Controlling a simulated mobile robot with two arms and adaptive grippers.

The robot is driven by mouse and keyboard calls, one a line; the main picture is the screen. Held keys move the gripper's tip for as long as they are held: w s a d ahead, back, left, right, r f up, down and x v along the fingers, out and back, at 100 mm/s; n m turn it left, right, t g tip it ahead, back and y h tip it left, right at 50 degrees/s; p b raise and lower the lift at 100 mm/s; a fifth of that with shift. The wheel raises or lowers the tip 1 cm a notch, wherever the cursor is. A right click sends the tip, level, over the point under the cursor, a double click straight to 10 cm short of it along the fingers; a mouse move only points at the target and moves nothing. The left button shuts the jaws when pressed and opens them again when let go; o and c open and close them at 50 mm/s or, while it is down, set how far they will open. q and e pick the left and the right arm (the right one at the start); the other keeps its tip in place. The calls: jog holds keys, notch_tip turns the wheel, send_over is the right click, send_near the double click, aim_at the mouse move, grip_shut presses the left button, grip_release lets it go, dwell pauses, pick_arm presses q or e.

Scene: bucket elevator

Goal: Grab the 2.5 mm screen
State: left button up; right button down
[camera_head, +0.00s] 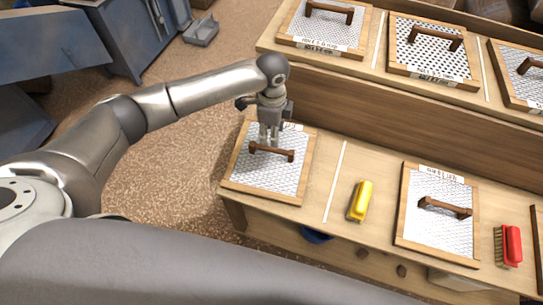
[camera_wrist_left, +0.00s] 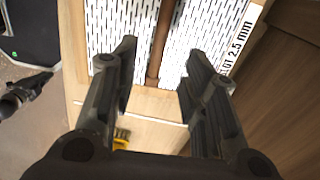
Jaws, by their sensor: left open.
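The 2.5 mm screen (camera_head: 265,179) lies at the left end of the lower bench shelf. It is a wood-framed mesh panel with a brown bar handle (camera_head: 272,152) across its middle. Its label (camera_wrist_left: 238,42) reads "2.5 mm" in the left wrist view. My left gripper (camera_head: 269,141) is over this screen, at the handle. In the left wrist view the open left gripper (camera_wrist_left: 157,60) has its fingers on either side of the brown handle (camera_wrist_left: 160,45), with gaps showing. I cannot tell how far down the fingers reach. My right gripper is not in view.
A yellow brush (camera_head: 361,201) lies right of the screen, past a white divider line. Another framed screen (camera_head: 437,215) and a red brush (camera_head: 508,246) lie farther right. More framed screens (camera_head: 433,50) lie on the raised back shelf. Blue machinery (camera_head: 118,38) stands at the upper left.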

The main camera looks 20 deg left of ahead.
aim_at(272, 149)
pick_arm(q)
notch_tip(272, 149, down, 10)
jog(key=shift+r, duration=0.25)
dwell(0.3)
jog(key=shift+a, duration=0.1)
grip_shut()
jog(key=shift+r, duration=0.1)
